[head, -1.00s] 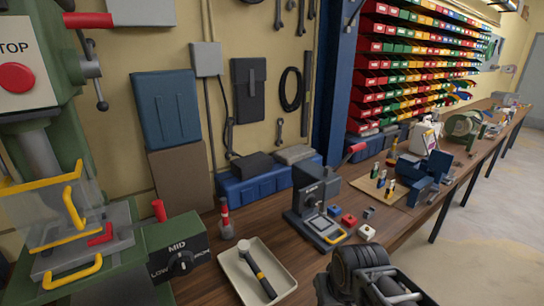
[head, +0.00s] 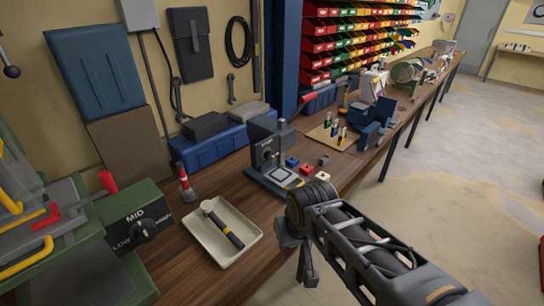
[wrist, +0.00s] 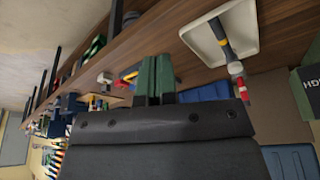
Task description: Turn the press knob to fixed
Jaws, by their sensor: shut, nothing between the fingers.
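A small dark grey press (head: 268,150) stands on the wooden bench in the head view. A dark round knob (head: 267,155) shows on its front, with small pale lettering too small to read. My gripper (wrist: 157,62) shows in the wrist view with its two green fingers together, holding nothing. In the head view my arm reaches in from the lower right. My wrist is at the bench's front edge, right of and nearer than the press, apart from it. The fingers are hard to make out there.
A green box (head: 137,222) has a dial pointing to MID. A cream tray (head: 200,242) holds a hammer (head: 223,229). Red and blue blocks lie right of the press. A red-banded post (head: 185,183) stands behind the tray. Open floor (head: 460,180) lies right.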

